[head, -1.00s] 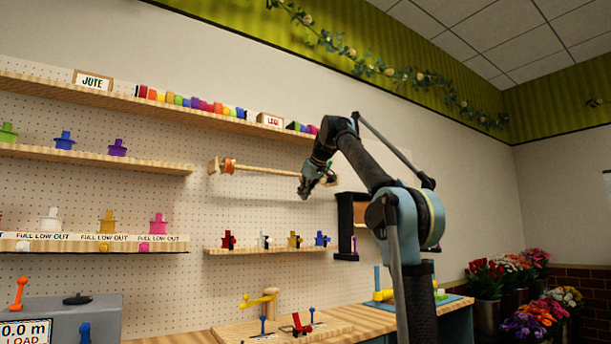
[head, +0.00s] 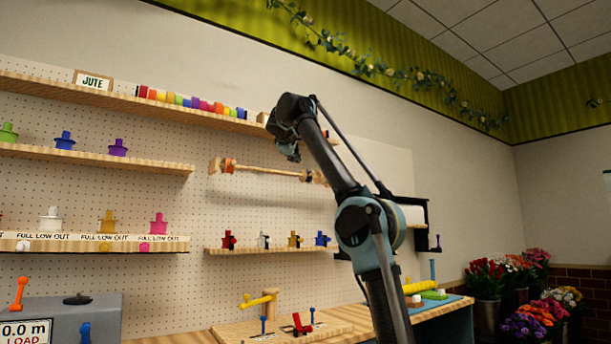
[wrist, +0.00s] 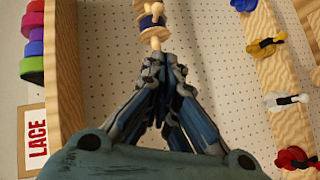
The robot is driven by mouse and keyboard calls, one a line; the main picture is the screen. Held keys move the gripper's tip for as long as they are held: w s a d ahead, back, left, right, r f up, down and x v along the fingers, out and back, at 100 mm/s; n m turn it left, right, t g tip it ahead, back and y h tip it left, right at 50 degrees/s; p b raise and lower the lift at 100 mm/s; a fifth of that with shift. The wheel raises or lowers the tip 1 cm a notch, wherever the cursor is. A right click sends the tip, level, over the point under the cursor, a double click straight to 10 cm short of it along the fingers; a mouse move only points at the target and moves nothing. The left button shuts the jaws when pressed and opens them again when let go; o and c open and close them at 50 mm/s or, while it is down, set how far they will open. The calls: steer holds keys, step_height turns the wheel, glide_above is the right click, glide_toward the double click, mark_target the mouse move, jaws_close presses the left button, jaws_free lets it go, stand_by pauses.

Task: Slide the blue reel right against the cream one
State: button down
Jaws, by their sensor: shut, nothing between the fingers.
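A wooden rod (head: 270,170) stands out along the pegboard in the head view. An orange-banded reel (head: 229,166) is at its left end, beside a pale wooden disc (head: 214,166). A small reel with a dark winding shows near its right end. In the wrist view this is the blue reel (wrist: 149,21), navy between pale wooden flanges, with a peg end (wrist: 155,42) below it. I cannot clearly pick out the cream reel. My gripper (head: 291,152) is shut and empty, above the rod's right part. In the wrist view its fingertips (wrist: 164,62) appear just below the peg end.
A shelf above holds a row of coloured rolls (head: 190,102) and a JUTE sign (head: 93,81). A lower shelf (head: 265,250) carries small coloured pieces. The workbench is below.

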glide_toward(307, 174)
steer(key=w+a, duration=0.2)
steer(key=w, duration=0.1)
steer(key=shift+w+d+f, duration=0.35)
steer(key=shift+w+d, duration=0.15)
steer(key=shift+d, duration=0.25)
steer(key=shift+w+d+f, duration=0.35)
steer(key=shift+w+d, duration=0.15)
steer(key=shift+d, duration=0.2)
steer(key=d, duration=0.1)
steer(key=w+d, duration=0.2)
steer(key=shift+w+d, duration=0.25)
steer(key=shift+d, duration=0.1)
steer(key=shift+a, duration=0.1)
